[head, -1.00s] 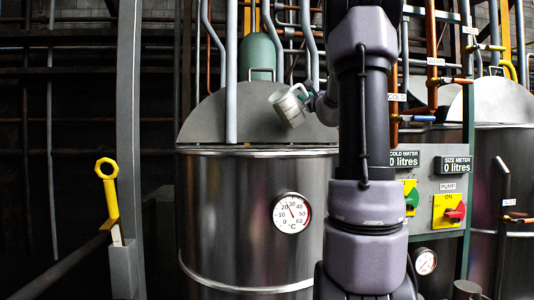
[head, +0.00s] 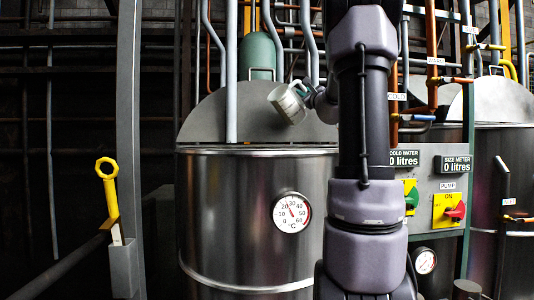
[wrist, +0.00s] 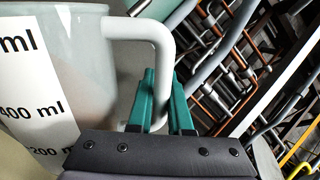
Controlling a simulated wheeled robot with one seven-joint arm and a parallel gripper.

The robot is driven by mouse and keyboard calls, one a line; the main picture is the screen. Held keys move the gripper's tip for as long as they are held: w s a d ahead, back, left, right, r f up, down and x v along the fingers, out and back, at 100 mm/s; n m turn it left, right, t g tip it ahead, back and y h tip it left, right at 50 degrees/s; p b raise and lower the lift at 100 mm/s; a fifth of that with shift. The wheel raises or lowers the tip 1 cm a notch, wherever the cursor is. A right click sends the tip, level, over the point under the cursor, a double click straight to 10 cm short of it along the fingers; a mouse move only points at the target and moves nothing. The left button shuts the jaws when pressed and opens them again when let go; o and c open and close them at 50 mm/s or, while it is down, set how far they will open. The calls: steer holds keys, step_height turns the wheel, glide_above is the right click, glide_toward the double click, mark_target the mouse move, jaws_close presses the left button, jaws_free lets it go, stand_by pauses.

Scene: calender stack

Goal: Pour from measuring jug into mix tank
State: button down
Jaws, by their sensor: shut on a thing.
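The measuring jug (head: 288,104) is pale and translucent. It hangs tilted above the rim of the steel mix tank (head: 250,225), in front of the raised grey lid. In the wrist view the jug (wrist: 85,70) fills the left side, with a white scale marked 200 ml and 400 ml. My gripper (wrist: 163,100) has green fingers shut on the white jug handle (wrist: 160,42). In the head view my gripper (head: 308,93) is small and partly hidden by my arm. I cannot tell what is inside the jug, and no stream shows.
A grey vertical pipe (head: 231,80) comes down left of the jug. Control panels with a pump switch (head: 450,211) and meters reading 0 litres stand on the right. A yellow handle (head: 108,195) is at the left. The tank dial (head: 292,212) faces me.

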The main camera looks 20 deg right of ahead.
steer(key=shift+s+a+r+n+t+y, duration=0.1)
steer(key=shift+a+r+n+t+y, duration=0.2)
steer(key=shift+r+n, duration=0.35)
steer(key=shift+s+a+r+n+t+y, duration=0.1)
steer(key=shift+a+r+n+t+y, duration=0.2)
steer(key=shift+r+n, duration=0.35)
steer(key=shift+s+a+r+n+t+y, duration=0.1)
steer(key=shift+a+r+n+t+y, duration=0.1)
steer(key=shift+r+n+y, duration=0.4)
stand_by(1.4)
steer(key=shift+s+a+r+n+t+y+b, duration=0.15)
steer(key=shift+a+n+t+y+b, duration=0.3)
steer(key=shift+n, duration=0.65)
stand_by(1.7)
